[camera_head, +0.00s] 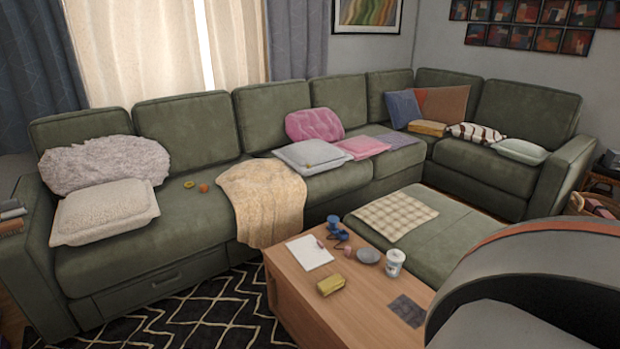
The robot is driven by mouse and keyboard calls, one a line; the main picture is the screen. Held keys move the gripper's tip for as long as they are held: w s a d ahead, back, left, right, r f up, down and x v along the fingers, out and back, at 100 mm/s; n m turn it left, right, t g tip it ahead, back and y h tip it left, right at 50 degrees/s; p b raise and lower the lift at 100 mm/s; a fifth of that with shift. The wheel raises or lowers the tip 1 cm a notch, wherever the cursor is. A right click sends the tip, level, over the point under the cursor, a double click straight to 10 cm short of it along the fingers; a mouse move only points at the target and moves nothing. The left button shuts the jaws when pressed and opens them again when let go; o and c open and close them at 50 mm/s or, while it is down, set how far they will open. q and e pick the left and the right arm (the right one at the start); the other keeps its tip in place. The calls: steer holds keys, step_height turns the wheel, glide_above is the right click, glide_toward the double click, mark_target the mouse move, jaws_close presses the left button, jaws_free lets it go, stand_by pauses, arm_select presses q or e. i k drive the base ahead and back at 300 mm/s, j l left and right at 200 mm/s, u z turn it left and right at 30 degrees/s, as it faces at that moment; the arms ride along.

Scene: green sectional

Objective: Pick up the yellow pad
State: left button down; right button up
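A small yellow block-like pad (330,284) lies on the wooden coffee table (345,318), near its left edge. A larger mustard-yellow folded item (427,128) lies on the sofa seat near the back corner, in front of a blue cushion and a brown cushion. I cannot tell for certain which of the two is the yellow pad. Neither of my grippers shows in this view.
White paper (310,252), blue objects (337,229), a grey stone-like object (368,255), a cup (395,262) and a dark square (407,310) share the table. The green sofa (180,225) runs behind. A large curved grey shape blocks the lower right.

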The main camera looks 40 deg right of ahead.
mark_target(332, 283)
steer(key=i+z, duration=0.5)
steer(key=i+j+z, duration=0.3)
steer(key=i+z, duration=0.15)
steer(key=i, duration=0.15)
steer(key=i+j+z, duration=0.2)
steer(key=z, duration=0.25)
steer(key=i+j+z, duration=0.65)
steer(key=z, duration=0.3)
steer(key=i+j+z, duration=0.1)
steer(key=j+z, duration=0.35)
steer(key=i+j+z, duration=0.1)
steer(key=j+z, duration=0.15)
steer(key=j, duration=0.3)
steer(key=i+j+z, duration=0.1)
steer(key=j+z, duration=0.2)
steer(key=j, duration=0.2)
